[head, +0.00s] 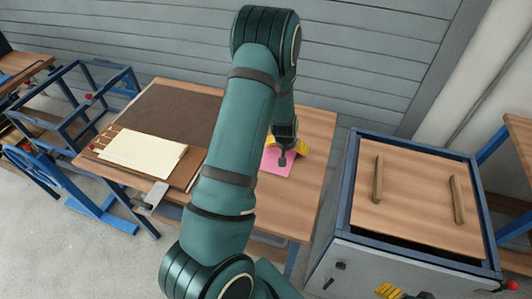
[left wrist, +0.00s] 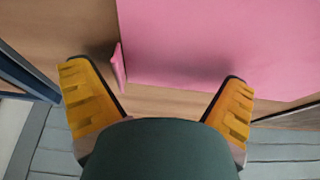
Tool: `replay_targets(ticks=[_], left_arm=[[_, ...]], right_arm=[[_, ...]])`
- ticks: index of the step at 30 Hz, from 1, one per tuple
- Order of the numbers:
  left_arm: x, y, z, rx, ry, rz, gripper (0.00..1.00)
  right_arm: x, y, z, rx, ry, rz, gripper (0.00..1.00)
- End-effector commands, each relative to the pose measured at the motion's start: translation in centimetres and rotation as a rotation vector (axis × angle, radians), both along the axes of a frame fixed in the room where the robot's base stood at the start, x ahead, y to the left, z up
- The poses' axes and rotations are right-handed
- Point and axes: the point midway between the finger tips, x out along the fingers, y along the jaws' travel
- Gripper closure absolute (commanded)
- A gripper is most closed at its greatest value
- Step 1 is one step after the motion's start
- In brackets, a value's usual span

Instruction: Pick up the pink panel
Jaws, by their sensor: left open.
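The pink panel (head: 275,167) lies on the wooden table, partly hidden behind my left arm and gripper in the head view. In the left wrist view the panel (left wrist: 225,40) fills the upper right, and a small upright pink tab (left wrist: 118,68) stands at its left edge. My left gripper (head: 288,146) is at the panel's far side. In the left wrist view its yellow fingers (left wrist: 158,73) are spread wide with nothing gripped between them; the tab lies between their tips in the picture. My right gripper (head: 390,291) shows only partly at the bottom edge.
The table (head: 315,150) also holds a brown board (head: 165,110) with a cream sheet (head: 140,152). At right stands a blue-framed machine (head: 350,190) topped by a wooden lid with two handles. A blue frame (head: 75,100) stands left, and a grey plank wall (head: 360,60) is behind.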

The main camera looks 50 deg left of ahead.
Motion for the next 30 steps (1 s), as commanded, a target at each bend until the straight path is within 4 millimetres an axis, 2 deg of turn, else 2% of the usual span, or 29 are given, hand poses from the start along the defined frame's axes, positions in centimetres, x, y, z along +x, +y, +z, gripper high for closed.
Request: replay_targets(ticks=[3, 5, 6, 8, 9, 12, 30], left_arm=[[0.01, 0.00, 0.06, 0.000, 0.000, 0.000, 0.00], [0.00, 0.00, 0.07, 0.000, 0.000, 0.000, 0.18], [0.00, 0.00, 0.07, 0.000, 0.000, 0.000, 0.32], [0.00, 0.00, 0.06, 0.000, 0.000, 0.000, 0.53], [-0.01, 0.00, 0.07, 0.000, 0.000, 0.000, 0.59], [-0.02, -0.01, 0.06, 0.000, 0.000, 0.000, 0.68], [-0.19, 0.02, -0.10, -0.001, 0.004, 0.002, 0.91]], right_arm=[[0.00, 0.00, 0.03, 0.000, 0.000, 0.000, 0.31], [0.00, 0.00, 0.03, 0.000, 0.000, 0.000, 0.31], [0.00, 0.00, 0.03, 0.000, 0.000, 0.000, 0.31], [0.01, 0.00, 0.03, 0.000, 0.000, 0.000, 0.31], [0.01, 0.00, 0.03, 0.000, 0.000, 0.000, 0.31], [0.02, 0.00, 0.03, 0.000, 0.000, 0.000, 0.31], [0.02, 0.00, 0.00, 0.000, 0.000, 0.000, 0.31]])
